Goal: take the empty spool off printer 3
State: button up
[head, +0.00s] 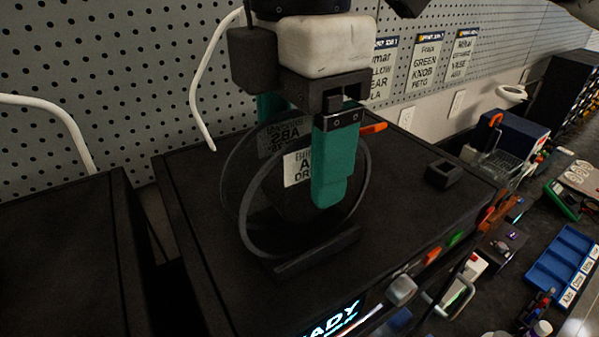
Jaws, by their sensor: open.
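A dark, thin-rimmed spool (247,223) stands upright in a low black holder (318,252) on top of a black printer (400,240). No filament shows on its rim, and pale labels sit near its centre. My gripper (303,165) is open above and around the spool. One teal finger hangs in front of the spool's near face. The other teal finger is at the far side, its lower part hidden behind the spool. I cannot tell whether either finger touches. The printer's lit display (335,318) shows "ADY"; no printer number is readable.
Another black printer (65,240) stands to the left across a narrow gap. White tubes (205,90) curve near the pegboard behind. A small black block (443,173) sits on the printer's right side. The bench at right holds a blue tray (563,262) and several small items.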

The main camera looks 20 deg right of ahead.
jog(key=shift+f, duration=0.5)
jog(key=c, duration=1.1)
jog(key=shift+r, duration=0.1)
